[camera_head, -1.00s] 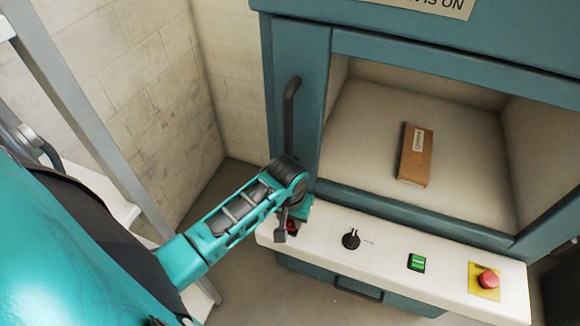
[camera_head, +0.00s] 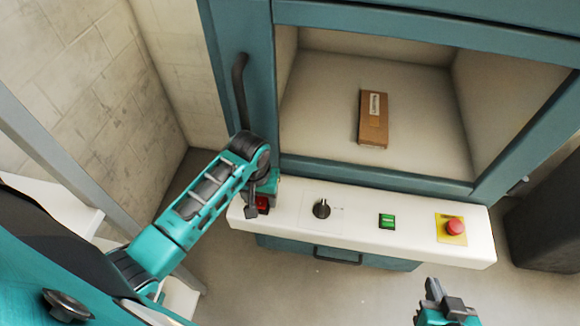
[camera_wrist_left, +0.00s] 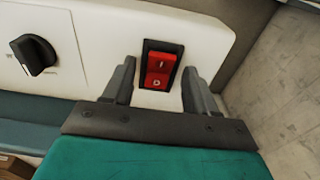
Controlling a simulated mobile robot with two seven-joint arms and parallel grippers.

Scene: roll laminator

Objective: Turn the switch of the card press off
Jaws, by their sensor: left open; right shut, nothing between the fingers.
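The card press is a teal cabinet with a white control panel (camera_head: 290,215) along its front. Its red rocker switch (camera_wrist_left: 161,69), in a black frame marked I and O, sits near the panel's left end. The switch also shows partly in the head view (camera_head: 263,203), half hidden by my left gripper. My left gripper (camera_wrist_left: 158,85) is open, with its two fingers on either side of the switch in the wrist view. I cannot tell whether they touch the panel. My right gripper (camera_head: 438,291) is shut and empty, below and in front of the panel.
The panel also carries a black knob (camera_head: 321,208), a green button (camera_head: 387,221) and a red emergency stop (camera_head: 454,227) on yellow. A brown box (camera_head: 373,118) lies inside the open chamber. A dark handle (camera_head: 240,88) stands above my left gripper. A dark block (camera_head: 545,225) stands at right.

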